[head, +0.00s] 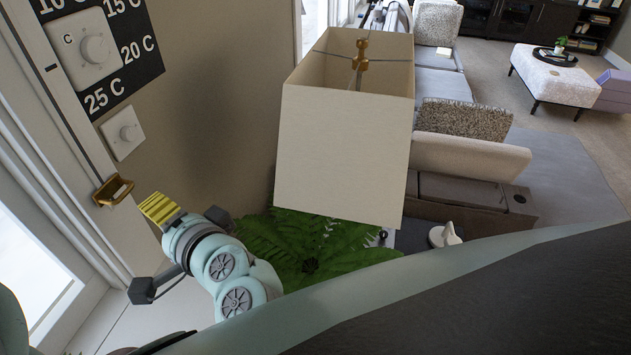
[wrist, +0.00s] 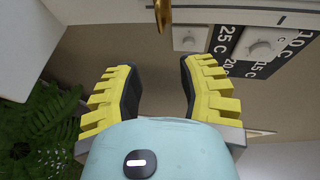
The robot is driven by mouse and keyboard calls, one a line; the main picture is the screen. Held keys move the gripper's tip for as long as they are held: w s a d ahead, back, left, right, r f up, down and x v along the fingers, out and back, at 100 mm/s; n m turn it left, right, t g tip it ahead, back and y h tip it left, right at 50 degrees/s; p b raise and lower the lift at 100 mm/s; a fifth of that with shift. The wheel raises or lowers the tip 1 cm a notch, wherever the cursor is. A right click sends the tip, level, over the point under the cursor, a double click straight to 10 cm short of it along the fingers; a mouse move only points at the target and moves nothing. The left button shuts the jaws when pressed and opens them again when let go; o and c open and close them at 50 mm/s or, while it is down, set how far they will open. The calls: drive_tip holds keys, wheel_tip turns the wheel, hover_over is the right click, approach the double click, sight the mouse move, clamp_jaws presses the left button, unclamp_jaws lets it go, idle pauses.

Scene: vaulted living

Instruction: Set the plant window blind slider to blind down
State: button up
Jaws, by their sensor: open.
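The blind slider is a brass handle (head: 113,190) on a narrow dark track on the white window frame (head: 75,150), at the left of the head view. It also shows as a gold piece (wrist: 163,14) at the top of the wrist view, ahead of the space between my fingers. My gripper (head: 159,208) has yellow ribbed fingers and is just right of and below the handle in the head view. The wrist view shows my gripper (wrist: 157,76) open and empty, apart from the handle. No blind is recognisable, and no slider label is readable.
A black temperature panel with a dial (head: 95,49) and a smaller white knob (head: 123,133) are on the wall close by. A green fern (head: 310,248) and a cream lampshade (head: 345,145) stand to the right. Sofas and an ottoman are farther back.

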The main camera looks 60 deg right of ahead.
sight(126, 194)
drive_tip(key=shift+a+p+x, duration=0.1)
drive_tip(key=shift+p+x, duration=0.65)
drive_tip(key=shift+x, duration=2.75)
drive_tip(key=shift+a+p+x, duration=0.15)
drive_tip(key=shift+p+x, duration=0.55)
drive_tip(key=shift+x, duration=3.7)
drive_tip(key=shift+o, duration=0.4)
clamp_jaws()
